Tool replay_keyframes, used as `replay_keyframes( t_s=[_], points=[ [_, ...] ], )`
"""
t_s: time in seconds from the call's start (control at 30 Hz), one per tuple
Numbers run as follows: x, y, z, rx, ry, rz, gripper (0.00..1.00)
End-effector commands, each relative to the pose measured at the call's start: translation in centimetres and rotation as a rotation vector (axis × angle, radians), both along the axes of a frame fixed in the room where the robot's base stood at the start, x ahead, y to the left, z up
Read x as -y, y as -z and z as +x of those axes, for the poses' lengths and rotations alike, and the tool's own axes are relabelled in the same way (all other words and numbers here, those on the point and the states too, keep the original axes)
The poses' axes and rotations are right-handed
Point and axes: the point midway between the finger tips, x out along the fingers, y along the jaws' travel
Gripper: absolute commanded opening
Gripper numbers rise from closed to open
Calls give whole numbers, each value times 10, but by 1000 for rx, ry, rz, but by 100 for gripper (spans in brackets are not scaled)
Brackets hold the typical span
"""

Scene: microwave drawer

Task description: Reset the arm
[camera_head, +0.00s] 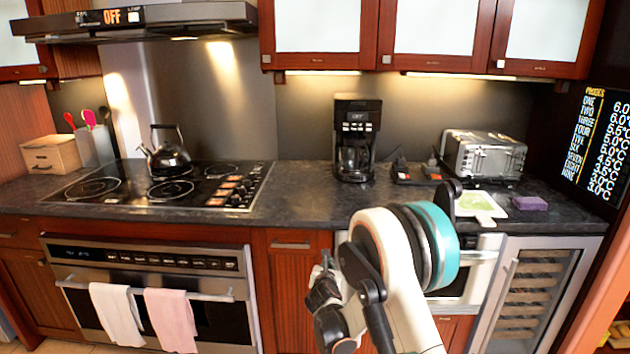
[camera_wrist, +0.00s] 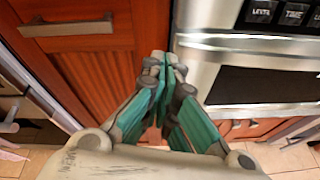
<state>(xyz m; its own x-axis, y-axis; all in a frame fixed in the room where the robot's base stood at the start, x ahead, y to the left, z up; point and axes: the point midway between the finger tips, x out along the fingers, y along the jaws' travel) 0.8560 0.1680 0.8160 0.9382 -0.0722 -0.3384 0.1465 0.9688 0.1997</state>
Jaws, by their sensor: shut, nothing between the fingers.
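My gripper (camera_wrist: 165,68) is shut and empty in the wrist view, its fingertips together in front of a wooden cabinet door and the left edge of the microwave drawer (camera_wrist: 265,85). In the head view my gripper (camera_head: 326,270) hangs low in front of the cabinets, below the counter edge, and my arm is bent across the front of the microwave drawer (camera_head: 478,275). The arm hides part of that drawer. The visible drawer front looks shut.
The dark counter (camera_head: 300,208) holds a kettle (camera_head: 170,152) on the cooktop, a coffee maker (camera_head: 356,138), a toaster (camera_head: 483,154), a cutting board (camera_head: 482,204) and a purple sponge (camera_head: 530,203). An oven (camera_head: 150,285) with two towels stands left. A wine cooler (camera_head: 540,295) stands right.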

Motion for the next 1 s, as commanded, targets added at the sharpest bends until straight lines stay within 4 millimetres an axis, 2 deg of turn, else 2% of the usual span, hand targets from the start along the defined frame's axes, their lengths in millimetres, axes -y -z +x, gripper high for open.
replay_keyframes(
  t_s=[0.03,0.2,0.37,0.5,0.7,1.0],
  points=[
    [10,-19,-4,-10,35,64,0],
    [37,-71,-23,-40,162,301,0],
    [63,-114,-49,-64,286,520,0],
    [84,-148,-78,-80,400,706,0],
    [112,-187,-128,-96,569,968,0],
    [144,-226,-217,-104,839,1350,0]
  ],
)
